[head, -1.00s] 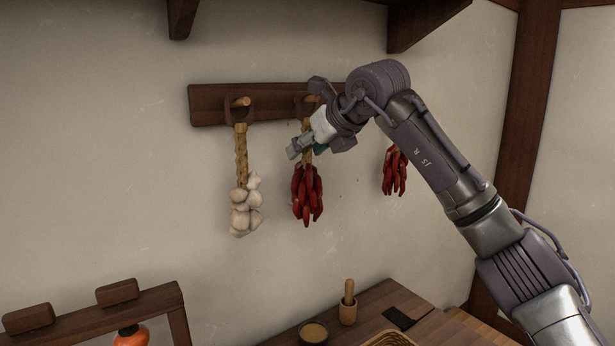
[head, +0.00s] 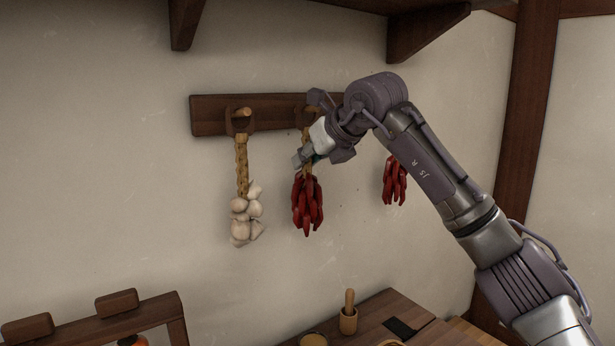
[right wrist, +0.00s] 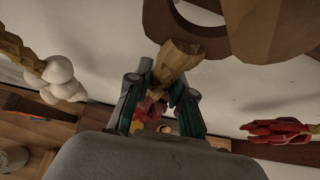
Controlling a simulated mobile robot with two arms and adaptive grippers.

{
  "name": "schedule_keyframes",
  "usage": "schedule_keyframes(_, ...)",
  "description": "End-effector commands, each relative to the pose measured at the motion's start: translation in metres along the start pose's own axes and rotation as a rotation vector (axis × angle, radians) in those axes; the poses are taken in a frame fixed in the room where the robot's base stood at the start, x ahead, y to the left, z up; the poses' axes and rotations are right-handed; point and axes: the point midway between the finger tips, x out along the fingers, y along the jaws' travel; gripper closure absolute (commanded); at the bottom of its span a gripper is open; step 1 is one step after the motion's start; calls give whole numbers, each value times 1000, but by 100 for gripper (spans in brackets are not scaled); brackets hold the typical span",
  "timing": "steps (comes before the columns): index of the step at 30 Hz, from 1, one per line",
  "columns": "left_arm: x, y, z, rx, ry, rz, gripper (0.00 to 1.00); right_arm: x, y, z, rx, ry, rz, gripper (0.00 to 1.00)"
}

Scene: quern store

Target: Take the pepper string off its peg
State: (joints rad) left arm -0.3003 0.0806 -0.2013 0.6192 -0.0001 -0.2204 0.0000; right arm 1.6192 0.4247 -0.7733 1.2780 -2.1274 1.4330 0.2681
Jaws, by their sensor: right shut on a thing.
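The pepper string (head: 307,207) is a bunch of red peppers under a tan braid, hanging in the middle of the wall rack. My right gripper (head: 304,159) is shut on its braid, just above the peppers. In the right wrist view the braid (right wrist: 176,60) sits between the fingertips (right wrist: 160,92), with some red showing below. A brown loop (right wrist: 164,25) and a peg (right wrist: 266,25) fill the top of that view. I cannot tell how the loop sits on the peg, and my gripper and arm hide much of that spot in the head view. My left gripper is out of view.
A garlic string (head: 246,215) hangs close on the left from the wooden peg rack (head: 210,114). Another red pepper string (head: 394,181) hangs on the right, behind my arm. A shelf bracket (head: 428,32) is above. A mortar (head: 348,321) stands on the table below.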

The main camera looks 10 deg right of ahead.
Motion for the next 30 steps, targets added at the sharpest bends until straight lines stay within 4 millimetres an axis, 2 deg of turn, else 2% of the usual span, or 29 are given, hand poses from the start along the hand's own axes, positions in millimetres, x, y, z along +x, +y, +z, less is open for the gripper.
schedule_keyframes(8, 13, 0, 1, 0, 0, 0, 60, -10, -1, 10, 0, -4, -2, 100)
schedule_keyframes(14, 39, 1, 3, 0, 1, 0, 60, -42, -2, -17, -2, -6, -3, 100)
schedule_keyframes(21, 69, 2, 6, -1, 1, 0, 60, -92, -1, -51, -3, -6, -3, 100)
schedule_keyframes(30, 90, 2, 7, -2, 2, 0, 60, -142, 0, -81, 0, -4, -2, 100)
